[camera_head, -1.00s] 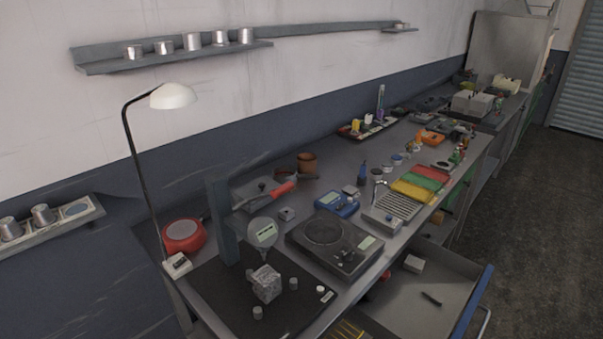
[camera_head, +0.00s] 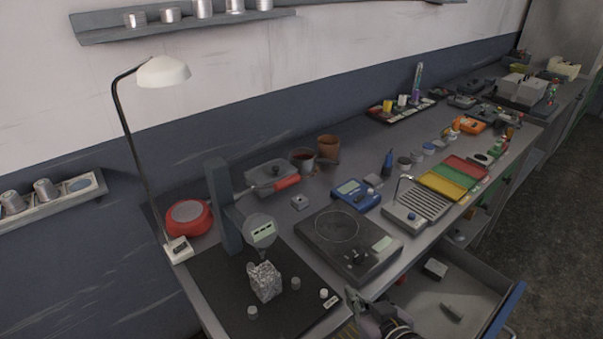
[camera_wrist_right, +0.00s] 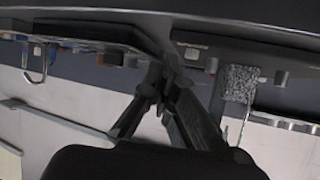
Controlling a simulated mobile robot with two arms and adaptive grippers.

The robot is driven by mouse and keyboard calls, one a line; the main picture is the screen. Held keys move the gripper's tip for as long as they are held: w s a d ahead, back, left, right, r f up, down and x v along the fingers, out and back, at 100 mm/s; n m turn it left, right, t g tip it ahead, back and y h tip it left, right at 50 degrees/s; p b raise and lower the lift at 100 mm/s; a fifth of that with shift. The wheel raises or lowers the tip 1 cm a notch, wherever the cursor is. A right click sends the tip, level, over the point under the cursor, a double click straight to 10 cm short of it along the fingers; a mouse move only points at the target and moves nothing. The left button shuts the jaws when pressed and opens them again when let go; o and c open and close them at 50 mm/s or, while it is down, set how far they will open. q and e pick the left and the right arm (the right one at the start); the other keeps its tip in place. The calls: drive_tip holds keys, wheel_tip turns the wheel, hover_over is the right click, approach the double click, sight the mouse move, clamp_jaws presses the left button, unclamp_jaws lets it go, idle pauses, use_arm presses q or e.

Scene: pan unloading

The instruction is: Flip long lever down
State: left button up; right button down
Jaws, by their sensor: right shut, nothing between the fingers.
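A thin bent silver lever (camera_head: 401,187) stands up from a grey ribbed device (camera_head: 416,209) on the bench. A similar silver hook (camera_wrist_right: 37,72) shows at the left of the right wrist view, where the scene looks upside down. I cannot tell whether this is the long lever the task names. My right gripper (camera_head: 356,300) is at the bottom of the head view, by the bench's front edge and the open drawer. Its fingers (camera_wrist_right: 160,82) are together with nothing between them. It is well apart from the silver lever. My left gripper is not in view.
A black turntable-like device (camera_head: 346,246) lies between my right gripper and the ribbed device. A stand with a round gauge (camera_head: 261,231) and a rough grey block (camera_head: 265,282) are to the left. The open drawer (camera_head: 487,303) juts out at the right.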

drive_tip(key=w+a+r+n+t+y, duration=0.1)
drive_tip(key=w+a+r+t+y, duration=0.1)
drive_tip(key=r, duration=0.5)
drive_tip(key=w+a+r+n+t+y, duration=0.1)
drive_tip(key=w+a+r+t+y, duration=0.1)
drive_tip(key=r+y, duration=0.2)
drive_tip(key=w+a+r+n+t+y, duration=0.2)
drive_tip(key=r+t+y, duration=0.1)
drive_tip(key=r, duration=0.7)
drive_tip(key=shift+w+r+y, duration=0.2)
drive_tip(key=shift+r+y, duration=0.1)
drive_tip(key=shift+y, duration=0.3)
drive_tip(key=shift+a, duration=0.15)
drive_tip(key=p+x, duration=0.4)
drive_tip(key=x, duration=0.6)
drive_tip(key=f, duration=0.1)
drive_tip(key=f+p, duration=0.1)
drive_tip(key=f, duration=0.2)
drive_tip(key=shift+s+d, duration=0.25)
drive_tip(key=shift+s, duration=0.05)
drive_tip(key=shift+f, duration=0.1)
